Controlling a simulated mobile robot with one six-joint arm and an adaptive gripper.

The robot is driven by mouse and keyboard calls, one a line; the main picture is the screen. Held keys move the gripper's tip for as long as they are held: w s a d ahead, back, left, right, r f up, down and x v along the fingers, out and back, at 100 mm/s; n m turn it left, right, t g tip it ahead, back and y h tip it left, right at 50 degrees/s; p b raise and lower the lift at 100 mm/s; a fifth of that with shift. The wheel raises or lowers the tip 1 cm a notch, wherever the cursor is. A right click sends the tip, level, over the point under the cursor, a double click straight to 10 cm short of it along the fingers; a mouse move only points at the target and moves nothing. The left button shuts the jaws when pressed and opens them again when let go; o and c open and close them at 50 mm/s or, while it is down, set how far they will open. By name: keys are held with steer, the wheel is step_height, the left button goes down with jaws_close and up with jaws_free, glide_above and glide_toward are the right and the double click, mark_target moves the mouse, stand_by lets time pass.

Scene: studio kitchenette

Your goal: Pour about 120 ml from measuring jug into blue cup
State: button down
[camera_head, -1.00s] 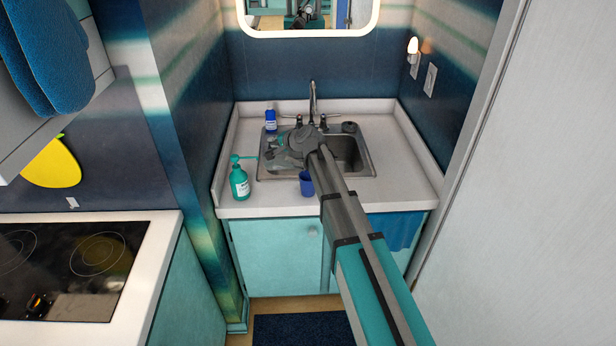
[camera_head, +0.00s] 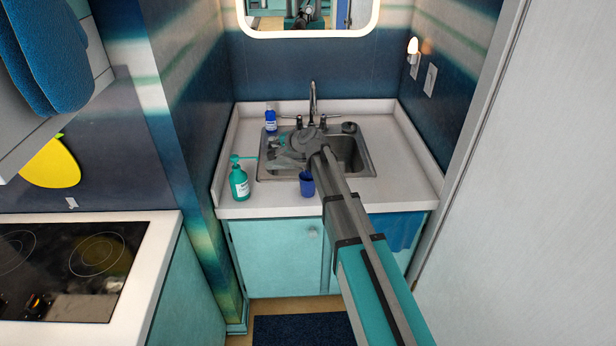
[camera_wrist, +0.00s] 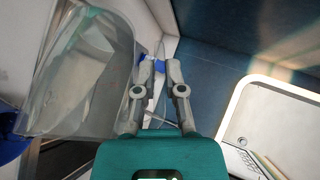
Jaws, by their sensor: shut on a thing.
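The clear measuring jug (camera_wrist: 85,75) fills the left of the wrist view, beside my fingers, and looks tilted. In the head view the jug (camera_head: 287,159) is a faint grey shape over the left part of the sink. My gripper (camera_wrist: 158,65) is shut on the jug; the grasped part is hard to make out. The blue cup (camera_head: 307,184) stands upright on the counter's front strip, just right of and below the jug in the head view. A blue patch at the wrist view's left edge looks like the cup (camera_wrist: 10,143). The liquid level is not clear.
A teal soap bottle (camera_head: 239,182) stands left of the cup. A blue bottle (camera_head: 270,120) is behind the sink (camera_head: 352,158) at left, near the faucet (camera_head: 312,100). A small dark round thing (camera_head: 349,127) sits at the back right. The counter's right side is clear.

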mark_target(266, 151)
steer(key=shift+w+a+f+g+h+p, duration=0.25)
steer(key=shift+a+f+g+h+p, duration=0.1)
steer(key=shift+a+h, duration=0.2)
steer(key=shift+w+a+f+n+g+h, duration=0.15)
steer(key=shift+a+f+n+g+h, duration=0.15)
steer(key=shift+f+h, duration=0.2)
steer(key=shift+a+f, duration=0.15)
steer(key=shift+f, duration=0.25)
steer(key=shift+h, duration=0.25)
steer(key=shift+w+a+f+n+g+h, duration=0.15)
steer(key=shift+a+f+g+h, duration=0.2)
steer(key=shift+f+h, duration=0.25)
steer(key=shift+w+a+f+n+g+h, duration=0.15)
steer(key=shift+a+f+g+h, duration=0.2)
steer(key=shift+f, duration=0.35)
steer(key=shift+a+f+h, duration=0.15)
steer(key=shift+f+h, duration=0.05)
steer(key=shift+h, duration=0.05)
